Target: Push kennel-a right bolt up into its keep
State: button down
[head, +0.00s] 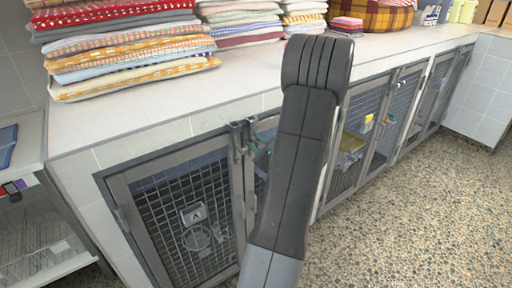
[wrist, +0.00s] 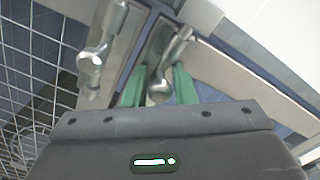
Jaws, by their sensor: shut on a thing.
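Kennel A's mesh door (head: 190,215) is closed in the head view, with a round plate and an "A" tag on it. Two grey bolts stand side by side at the top of the meeting door frames. The left bolt (wrist: 94,58) is free of my gripper. The right bolt (wrist: 172,55) has its knob between the green fingertips of my gripper (wrist: 160,88), which is shut on it. In the head view my gripper (head: 258,143) is mostly hidden behind my arm. I cannot tell how far the right bolt's upper end sits in its keep.
The white counter (head: 120,120) overhangs the doors and carries folded towel stacks (head: 130,45). More mesh kennel doors (head: 385,130) run away to the right. A wire rack (head: 40,225) stands at the left. The pebbled floor (head: 420,220) at right is clear.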

jog(key=shift+r, duration=0.25)
jog(key=c, duration=1.3)
grip_release()
jog(key=v, duration=1.4)
jog(key=shift+b, duration=0.3)
jog(key=shift+w, duration=0.1)
jog(key=x, duration=1.3)
jog(key=shift+a+f, duration=0.1)
jog(key=shift+a, duration=0.05)
jog(key=shift+w+a+f, duration=0.2)
jog(key=shift+w+f, duration=0.1)
jog(key=shift+f, duration=0.85)
